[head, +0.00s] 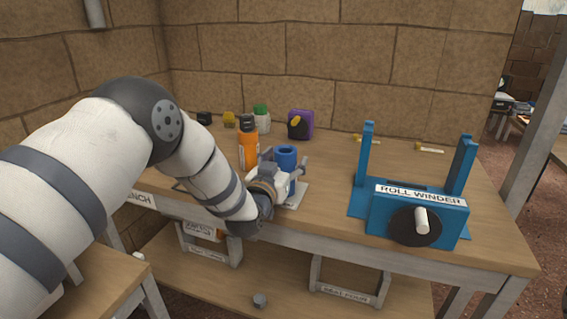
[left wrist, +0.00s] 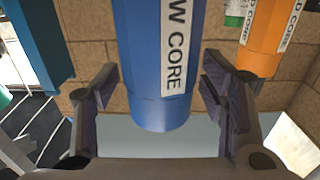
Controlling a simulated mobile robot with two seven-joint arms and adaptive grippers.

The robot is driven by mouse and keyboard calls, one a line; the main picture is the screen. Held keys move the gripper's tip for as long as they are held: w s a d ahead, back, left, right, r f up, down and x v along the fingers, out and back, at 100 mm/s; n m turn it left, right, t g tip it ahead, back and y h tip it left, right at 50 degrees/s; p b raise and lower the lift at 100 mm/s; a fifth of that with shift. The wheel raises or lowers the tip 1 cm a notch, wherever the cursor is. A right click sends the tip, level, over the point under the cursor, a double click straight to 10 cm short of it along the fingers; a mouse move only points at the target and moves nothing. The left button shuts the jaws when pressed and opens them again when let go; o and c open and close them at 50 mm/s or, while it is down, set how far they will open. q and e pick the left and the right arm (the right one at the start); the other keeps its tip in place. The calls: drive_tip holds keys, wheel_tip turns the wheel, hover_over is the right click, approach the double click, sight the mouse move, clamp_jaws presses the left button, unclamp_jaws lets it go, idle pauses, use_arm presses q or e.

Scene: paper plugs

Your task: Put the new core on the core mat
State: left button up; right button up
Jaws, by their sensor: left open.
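The new core (head: 286,153) is a blue upright cylinder with an open top, near the front of the bench. Its white label, partly reading "W CORE", shows in the left wrist view (left wrist: 150,60). My left gripper (head: 292,172) is open, with its fingers on either side of the core; in the left wrist view gaps show between the core and both fingers (left wrist: 163,95). A pale grey flat piece (head: 297,198), which looks like the core mat, lies beneath the gripper. The gripper hides the core's lower part, so I cannot tell whether it touches the mat. My right gripper is not in view.
An orange core (head: 248,152) stands left of the blue one. The blue roll winder (head: 420,210) stands on the right. A green-topped jar (head: 262,120) and purple box (head: 300,125) stand along the back. Bare bench lies between the new core and winder.

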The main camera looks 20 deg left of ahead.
use_arm(q)
drive_tip(key=shift+s+r, duration=0.2)
drive_tip(key=shift+r, duration=0.15)
drive_tip(key=s+p, duration=0.2)
drive_tip(key=s, duration=1)
drive_tip(key=s+a+f+g, duration=0.1)
drive_tip(key=s+f+g, duration=0.8)
drive_tip(key=s+f, duration=1)
drive_tip(key=s+f+g, duration=0.2)
drive_tip(key=s+g, duration=0.1)
drive_tip(key=s, duration=0.6)
drive_tip(key=s+a+f+g, duration=0.1)
drive_tip(key=s+f+g, duration=0.2)
drive_tip(key=s, duration=0.6)
drive_tip(key=s+a+f+g, duration=0.1)
drive_tip(key=s+g, duration=0.3)
drive_tip(key=s, duration=0.6)
drive_tip(key=shift+f+n+g+y, duration=0.3)
drive_tip(key=shift+f+n+g, duration=0.1)
drive_tip(key=shift+f, duration=0.3)
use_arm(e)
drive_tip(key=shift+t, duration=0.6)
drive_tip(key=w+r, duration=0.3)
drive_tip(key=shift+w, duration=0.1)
use_arm(q)
drive_tip(key=shift+w, duration=0.15)
